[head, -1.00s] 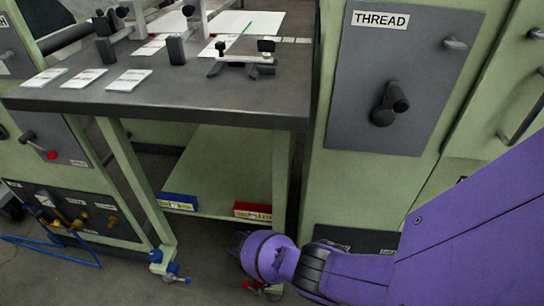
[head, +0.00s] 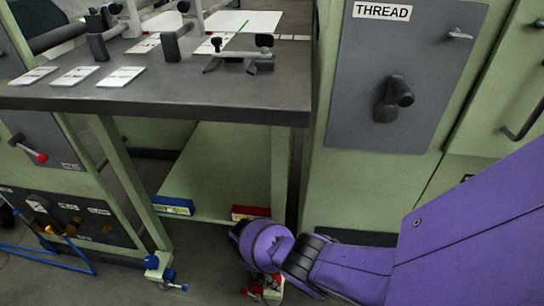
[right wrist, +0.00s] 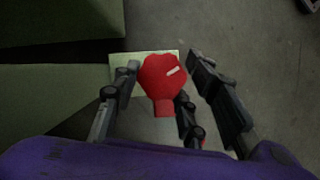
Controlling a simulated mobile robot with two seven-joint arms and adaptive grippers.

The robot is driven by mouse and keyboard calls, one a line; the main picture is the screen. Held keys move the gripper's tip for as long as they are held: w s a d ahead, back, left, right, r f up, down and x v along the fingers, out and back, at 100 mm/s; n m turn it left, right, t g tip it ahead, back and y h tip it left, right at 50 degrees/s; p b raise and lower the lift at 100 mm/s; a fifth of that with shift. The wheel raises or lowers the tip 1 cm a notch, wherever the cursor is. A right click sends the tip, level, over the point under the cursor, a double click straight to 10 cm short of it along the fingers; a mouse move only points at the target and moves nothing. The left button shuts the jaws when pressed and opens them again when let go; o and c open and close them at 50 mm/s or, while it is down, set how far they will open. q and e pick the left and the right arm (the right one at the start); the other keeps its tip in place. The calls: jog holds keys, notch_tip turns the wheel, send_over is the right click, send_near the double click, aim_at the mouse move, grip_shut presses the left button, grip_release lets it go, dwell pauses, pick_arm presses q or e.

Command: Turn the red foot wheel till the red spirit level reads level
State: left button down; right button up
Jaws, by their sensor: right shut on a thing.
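The red foot wheel (right wrist: 161,78), with a white mark on its top, sits between the fingers of my right gripper (right wrist: 162,64) in the right wrist view. The gripper is shut on it. In the head view, my purple right wrist hides most of the gripper (head: 262,288), with bits of red showing below it at the foot of the table leg. The red spirit level (head: 251,212) sits at the front edge of the green lower shelf, partly hidden by my wrist. Its bubble is too small to read. My left gripper is not in view.
A blue spirit level (head: 173,205) sits left on the same shelf, above a blue foot wheel (head: 169,275). The dark tabletop (head: 200,95) overhangs the shelf. A green cabinet with a THREAD panel (head: 415,75) stands close on the right. A blue hose lies at lower left.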

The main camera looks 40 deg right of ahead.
jog(key=shift+w+d+r, duration=0.15)
jog(key=shift+w+d, duration=0.05)
jog(key=shift+d, duration=0.05)
jog(key=o, duration=1)
jog(key=shift+o, duration=0.5)
jog(key=shift+s, duration=0.1)
jog(key=shift+a, duration=0.1)
jog(key=v, duration=1.2)
